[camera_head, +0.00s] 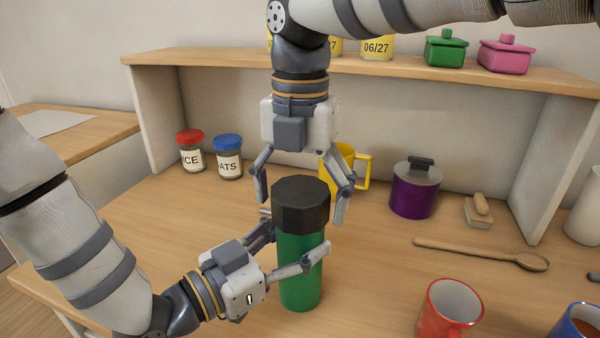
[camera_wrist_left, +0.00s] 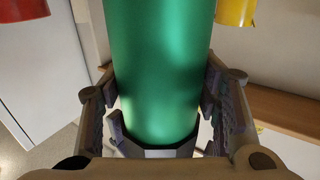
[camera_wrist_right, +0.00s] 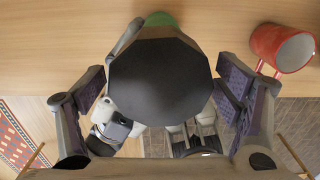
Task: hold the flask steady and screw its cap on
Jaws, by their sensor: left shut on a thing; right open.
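The green flask (camera_head: 301,275) stands upright on the wooden counter with its black faceted cap (camera_head: 301,203) sitting on top. My left gripper (camera_head: 287,252) is shut on the flask's body from the left, below the cap. In the left wrist view the green body (camera_wrist_left: 158,70) fills the space between the fingers. My right gripper (camera_head: 300,205) comes down from above, open, its fingers on either side of the cap. In the right wrist view the cap (camera_wrist_right: 160,80) lies between the spread fingers, with gaps at both sides. Whether the cap's thread is engaged is hidden.
A yellow mug (camera_head: 343,165) stands behind the flask, a purple pot (camera_head: 414,195) to its right. A red mug (camera_head: 449,310) and a blue mug (camera_head: 578,322) stand at the front right. A wooden spoon (camera_head: 480,252) lies on the right. Two jars (camera_head: 190,155) (camera_head: 228,160) stand back left.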

